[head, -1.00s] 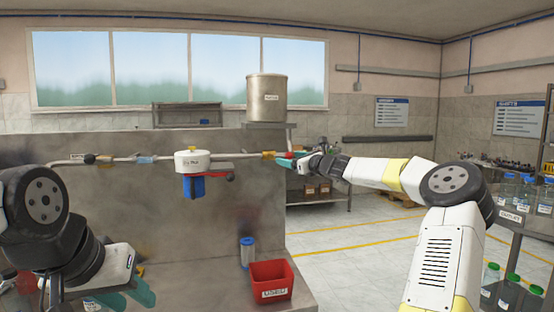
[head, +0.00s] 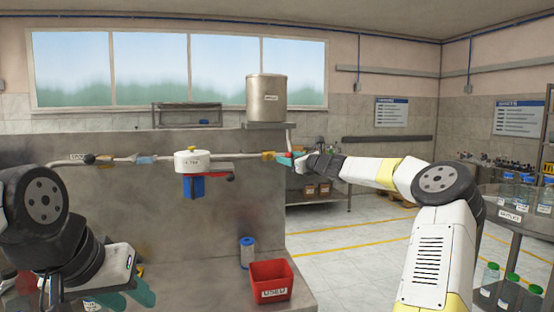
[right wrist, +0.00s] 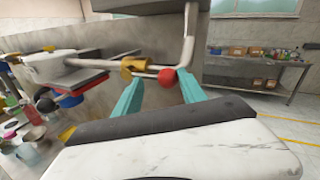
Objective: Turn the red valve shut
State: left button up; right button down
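The red valve (right wrist: 167,76) shows as a round red knob at the right end of the horizontal pipe in the right wrist view. It also shows as a small red patch in the head view (head: 286,155), partly hidden by my right gripper. My right gripper (right wrist: 160,77) has its two teal fingers spread, with the knob between or just beyond their tips; I cannot tell whether they touch it. My left gripper (head: 128,298) is low at the left in the head view, away from the valve, with its teal fingers apart and empty.
A yellow fitting (head: 268,155) sits on the pipe just left of the valve. Further left hangs a white-topped filter housing (head: 192,162) with a blue bowl. A grey metal tank (head: 267,98) stands above. A red bin (head: 271,281) and a white-blue cartridge (head: 247,252) stand below.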

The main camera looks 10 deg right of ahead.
jog(key=shift+a+r, duration=0.15)
jog(key=a+r+n+g+h, duration=0.2)
jog(key=a+r+n+h, duration=0.4)
jog(key=n, duration=0.7)
jog(key=shift+a+n+g+h, duration=0.3)
jog(key=shift+g+h, duration=0.1)
jog(key=shift+h, duration=0.1)
dwell(0.5)
jog(key=shift+s, duration=0.1)
dwell(0.4)
jog(key=c, duration=0.6)
grip_release()
jog(key=shift+f, duration=0.1)
jog(key=shift+d+r, duration=0.1)
jog(key=shift+r, duration=0.15)
